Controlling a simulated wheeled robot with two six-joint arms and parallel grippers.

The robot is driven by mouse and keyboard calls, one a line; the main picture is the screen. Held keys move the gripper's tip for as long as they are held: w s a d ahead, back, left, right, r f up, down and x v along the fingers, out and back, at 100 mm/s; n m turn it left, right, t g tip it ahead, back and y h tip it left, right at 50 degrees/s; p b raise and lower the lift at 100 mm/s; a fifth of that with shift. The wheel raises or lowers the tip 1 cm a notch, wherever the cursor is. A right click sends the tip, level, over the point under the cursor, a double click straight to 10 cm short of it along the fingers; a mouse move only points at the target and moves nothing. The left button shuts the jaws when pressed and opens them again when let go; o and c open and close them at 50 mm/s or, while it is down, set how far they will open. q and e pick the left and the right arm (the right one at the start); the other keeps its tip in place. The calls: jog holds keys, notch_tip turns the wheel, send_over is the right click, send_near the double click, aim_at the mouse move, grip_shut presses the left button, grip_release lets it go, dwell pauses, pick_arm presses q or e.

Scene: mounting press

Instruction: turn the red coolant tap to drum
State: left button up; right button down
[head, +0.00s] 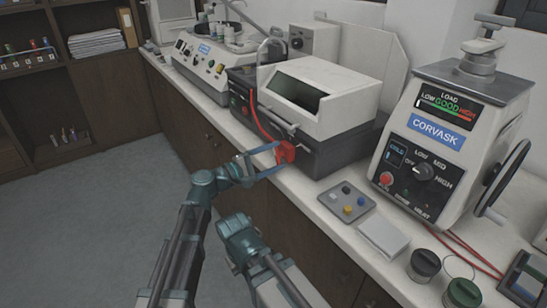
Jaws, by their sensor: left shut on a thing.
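The red coolant tap (288,152) is on the front of the dark-based machine with the white hood (322,92), at its lower left corner. My left gripper (279,157) reaches it from the left, its two fingers on either side of the red handle, shut on it. The fingers hide part of the handle. Any position marks for the tap are too small to read. A red hose (256,118) runs down the machine's front towards the tap.
The CORVASK press (440,145) stands further right, with dark lidded jars (424,265) in front. The floor (100,215) at left is clear.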

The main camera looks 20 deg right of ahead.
pick_arm(q)
jog(key=shift+m, duration=2.1)
jog(key=o, duration=1.3)
jog(key=v, duration=1.4)
jog(key=shift+d, duration=0.1)
